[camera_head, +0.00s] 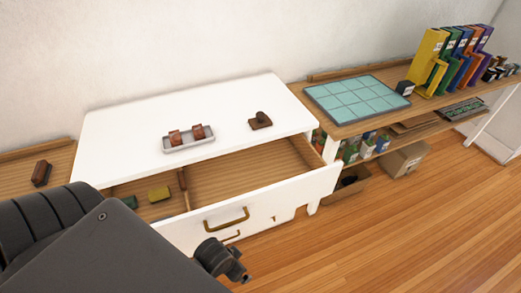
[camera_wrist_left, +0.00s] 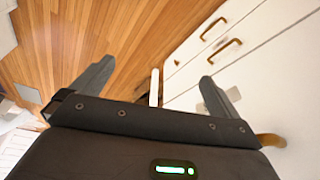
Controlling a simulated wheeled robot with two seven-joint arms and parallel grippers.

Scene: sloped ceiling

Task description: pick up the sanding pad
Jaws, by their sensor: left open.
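I cannot tell for certain which small block is the sanding pad. In the head view an olive-yellow block (camera_head: 159,194) and a dark green block (camera_head: 130,202) lie in the left compartment of the open drawer (camera_head: 240,183). A brown block (camera_head: 261,121) sits on the white dresser top (camera_head: 120,122). Two reddish-brown pieces (camera_head: 197,131) sit in a pale tray (camera_head: 188,146). A dark brown block (camera_head: 41,173) lies on the wooden surface at far left. My left gripper (camera_wrist_left: 157,85) is open and empty in the wrist view, with the floor and dresser front beyond it. My right gripper is not in view.
The open drawer's front (camera_head: 285,200) with a brass handle juts out. Its right compartment looks empty. A shelf unit (camera_head: 440,103) at right holds a teal tiled mat (camera_head: 357,97) and coloured binders (camera_head: 427,60). My dark arm covers the lower left. Wooden floor (camera_head: 400,230) is clear at right.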

